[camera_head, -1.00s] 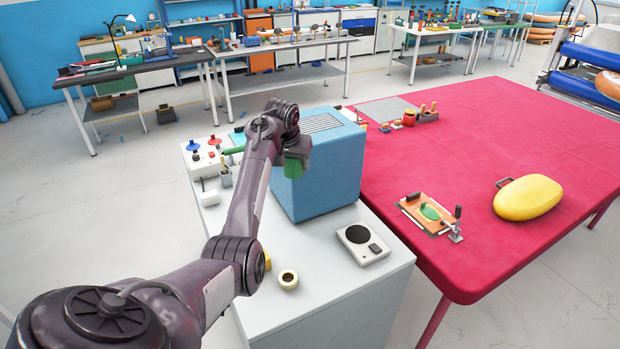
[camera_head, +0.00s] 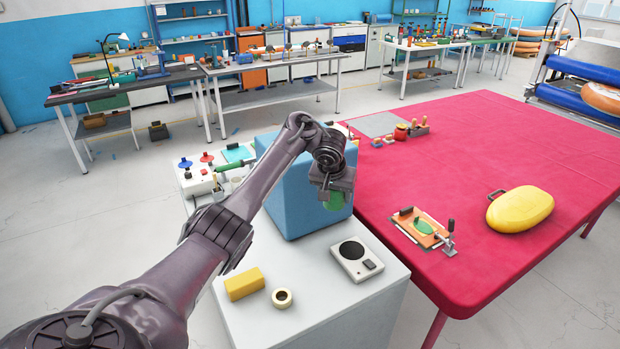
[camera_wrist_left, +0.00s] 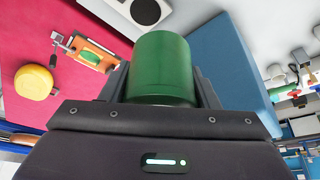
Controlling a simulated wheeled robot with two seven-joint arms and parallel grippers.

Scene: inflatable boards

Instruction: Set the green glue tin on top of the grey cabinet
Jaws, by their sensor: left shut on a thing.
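My left gripper (camera_head: 334,190) points down and is shut on the green glue tin (camera_head: 334,203). It holds the tin in front of the right part of a blue box (camera_head: 290,208), above the level of the cabinet top. The tin also shows between the fingers in the left wrist view (camera_wrist_left: 160,70). The light grey cabinet (camera_head: 308,262) stands in front of me, with bare top around the box's near side. My right gripper is not in view.
On the cabinet top are a white scale-like device (camera_head: 356,261), a yellow block (camera_head: 244,283) and a tape roll (camera_head: 282,298). Small tools stand at its far left. The red table (camera_head: 480,150) adjoins on the right, with a clamped board (camera_head: 421,228) and a yellow float (camera_head: 520,208).

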